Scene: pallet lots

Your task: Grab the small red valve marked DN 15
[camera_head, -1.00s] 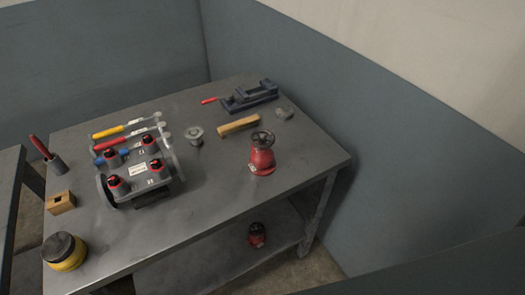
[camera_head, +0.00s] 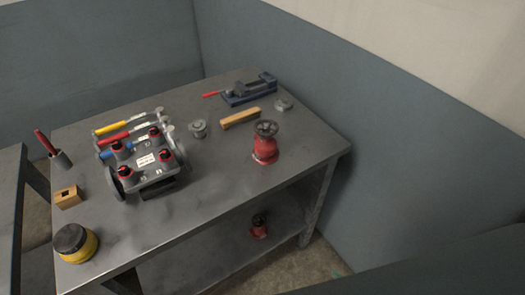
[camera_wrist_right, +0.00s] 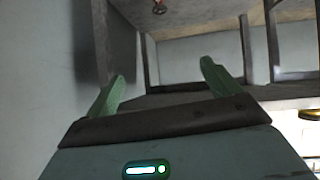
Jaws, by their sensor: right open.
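A red valve (camera_head: 265,146) with a dark handwheel stands upright on the grey workbench's top, near its right end. A smaller-looking red valve (camera_head: 259,226) with a dark handwheel sits on the shelf below. No DN 15 marking is readable on either. My right gripper (camera_wrist_right: 160,72) shows two green fingers spread apart with nothing between them. In the head view only a small green bit, likely its fingertip, shows near the floor right of the bench, apart from both valves. My left gripper is out of view.
The workbench (camera_head: 215,200) also holds a grey manifold (camera_head: 150,175) with red-capped valves, colour-handled tools, a wooden bar (camera_head: 240,118), a blue vise (camera_head: 250,90) and a yellow-black jar (camera_head: 75,243). Bench legs flank the lower shelf (camera_head: 215,260). A blue-grey wall (camera_head: 420,180) stands close on the right.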

